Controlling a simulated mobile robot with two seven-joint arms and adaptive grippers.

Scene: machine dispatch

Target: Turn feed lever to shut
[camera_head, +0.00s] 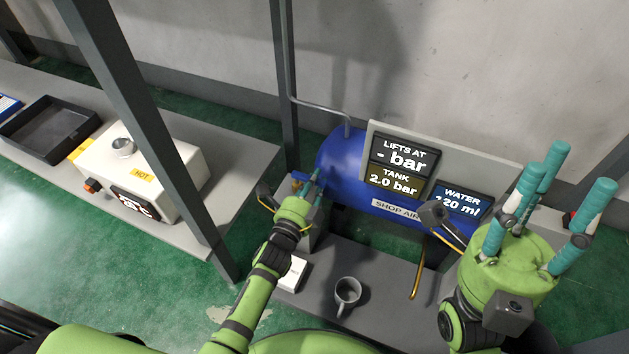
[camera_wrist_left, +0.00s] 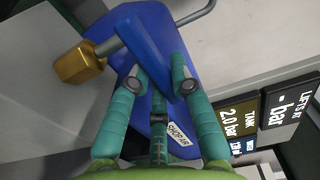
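The feed lever (camera_wrist_left: 149,52) is a blue bar joined by a grey stem to a brass valve body (camera_wrist_left: 80,64) in the left wrist view. My left gripper (camera_wrist_left: 157,80) has its teal fingers apart, on either side of the blue lever; I cannot tell whether they touch it. In the head view the left gripper (camera_head: 312,184) is at the left end of the blue tank (camera_head: 343,160) and largely hides the lever and valve. My right gripper (camera_head: 550,195) is raised at the right, its teal fingers spread and empty.
A panel shows lifts "- bar" (camera_head: 405,155), tank 2.0 bar (camera_head: 396,182) and water 120 ml (camera_head: 458,203). A grey mug (camera_head: 347,293) and white box (camera_head: 293,274) stand on the bench. A dark post (camera_head: 285,85) rises just behind the left gripper. A hot machine (camera_head: 143,170) stands left.

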